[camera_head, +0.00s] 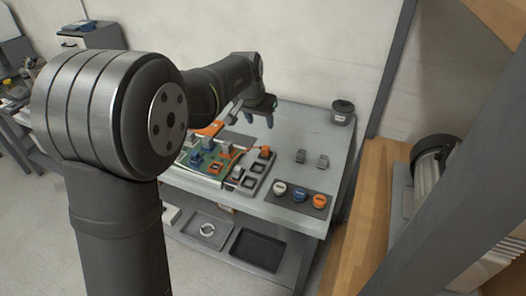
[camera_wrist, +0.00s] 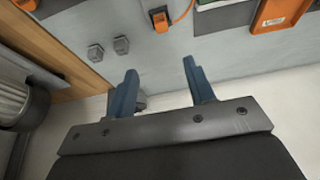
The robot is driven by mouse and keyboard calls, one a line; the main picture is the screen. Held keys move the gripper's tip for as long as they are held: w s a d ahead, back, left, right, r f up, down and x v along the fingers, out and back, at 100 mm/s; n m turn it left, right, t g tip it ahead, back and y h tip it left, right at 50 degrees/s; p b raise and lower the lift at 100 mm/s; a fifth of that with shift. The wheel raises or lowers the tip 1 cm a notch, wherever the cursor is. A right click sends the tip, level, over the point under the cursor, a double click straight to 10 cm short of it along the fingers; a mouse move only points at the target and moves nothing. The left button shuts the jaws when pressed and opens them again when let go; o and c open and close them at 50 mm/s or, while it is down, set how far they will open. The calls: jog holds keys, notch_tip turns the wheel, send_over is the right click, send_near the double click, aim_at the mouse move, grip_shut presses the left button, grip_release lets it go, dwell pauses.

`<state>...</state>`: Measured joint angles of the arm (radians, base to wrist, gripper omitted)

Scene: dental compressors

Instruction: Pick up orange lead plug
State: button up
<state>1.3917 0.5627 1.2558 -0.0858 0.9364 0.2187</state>
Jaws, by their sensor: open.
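The orange lead plug (camera_head: 264,153) sits in a dark holder on the grey bench top, with an orange wire running left from it towards a board. The plug also shows at the top of the wrist view (camera_wrist: 160,17), its wire curving up to the right. My gripper (camera_head: 259,120) is above the far part of the bench, beyond the plug. Its two blue fingers are apart with nothing between them in the wrist view (camera_wrist: 160,68). The plug lies ahead of the fingertips, clear of both fingers.
Two grey blocks (camera_head: 311,159) stand right of the plug. A dark tray (camera_head: 327,207) with white, blue and orange caps lies in front. A dark cup (camera_head: 342,112) stands at the back right. A crowded green board (camera_head: 203,164) is on the left. Bare bench surrounds the blocks.

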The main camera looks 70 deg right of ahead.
send_over(266, 147)
jog(key=a, duration=0.2)
notch_tip(266, 147, down, 10)
jog(key=shift+a+x, duration=0.2)
jog(key=shift+x, duration=1.05)
jog(key=shift+a+x, duration=0.15)
jog(key=shift+x, duration=1.1)
jog(key=shift+f, duration=0.15)
jog(key=shift+c, duration=0.4)
jog(key=c, duration=1)
